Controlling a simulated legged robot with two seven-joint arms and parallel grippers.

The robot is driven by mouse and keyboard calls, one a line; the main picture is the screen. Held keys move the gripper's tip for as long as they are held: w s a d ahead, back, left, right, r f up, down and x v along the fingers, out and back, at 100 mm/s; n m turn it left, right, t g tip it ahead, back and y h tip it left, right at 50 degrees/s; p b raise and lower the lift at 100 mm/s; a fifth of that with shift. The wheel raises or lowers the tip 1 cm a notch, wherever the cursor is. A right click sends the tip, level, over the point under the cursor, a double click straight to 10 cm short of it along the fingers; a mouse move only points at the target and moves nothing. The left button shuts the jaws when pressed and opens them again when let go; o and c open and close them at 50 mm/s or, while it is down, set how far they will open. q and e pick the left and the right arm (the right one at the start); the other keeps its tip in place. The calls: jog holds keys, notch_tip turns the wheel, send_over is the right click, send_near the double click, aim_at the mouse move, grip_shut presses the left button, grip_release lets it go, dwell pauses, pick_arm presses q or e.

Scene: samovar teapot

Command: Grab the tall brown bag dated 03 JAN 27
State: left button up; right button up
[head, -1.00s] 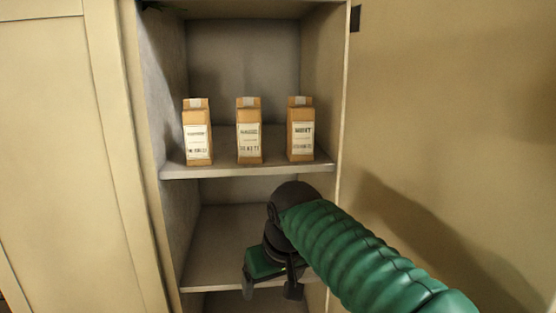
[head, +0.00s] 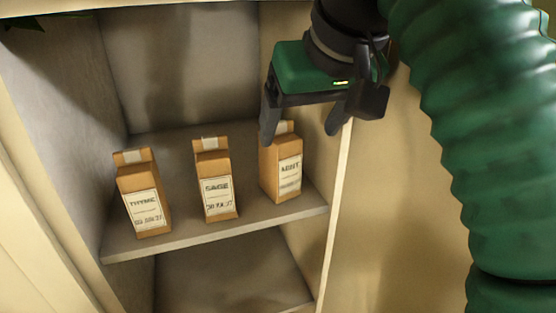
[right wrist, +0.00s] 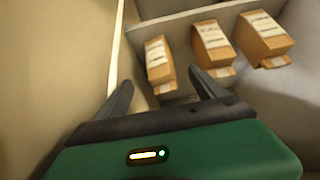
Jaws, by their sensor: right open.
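Three tall brown bags with white labels stand in a row on the cabinet shelf. The left one (head: 143,195) reads THYME; its small date seems to start with 03, but the rest is blurred. The middle one (head: 215,180) reads SAGE, with an unclear date. The right one (head: 281,170) seems to read MINT, its date unreadable. My right gripper (head: 301,132) is open and empty, fingers down, in front of the MINT bag's top and partly hiding it. In the right wrist view, the MINT bag (right wrist: 160,62) shows beyond and between the fingertips (right wrist: 160,80).
The cabinet's left wall (head: 65,120) and right edge (head: 337,200) bound the row. Another shelf level lies below. Green leaves (head: 25,20) show at the upper left.

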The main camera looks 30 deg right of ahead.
aim_at(282, 169)
jog(key=x, duration=0.4)
jog(key=a+x, duration=0.1)
jog(key=x, duration=0.2)
jog(key=shift+w+f, duration=0.1)
jog(key=shift+w, duration=0.05)
jog(key=x, duration=0.2)
jog(key=d+p+x, duration=0.1)
jog(key=x, duration=0.1)
jog(key=p+x, duration=0.1)
jog(key=x, duration=0.2)
jog(key=shift+d, duration=0.3)
jog(key=shift+a+f, duration=0.15)
jog(key=shift+f, duration=0.05)
jog(key=shift+w+a, duration=0.1)
jog(key=shift+a, duration=0.3)
jog(key=shift+w+a, duration=0.1)
jog(key=shift+a, duration=0.15)
jog(key=c, duration=0.4)
jog(key=shift+c, duration=1.4)
pick_arm(q)
jog(key=shift+d+r, duration=0.15)
jog(key=shift+r, duration=0.4)
pick_arm(e)
jog(key=shift+d, duration=0.55)
jog(key=c, duration=0.9)
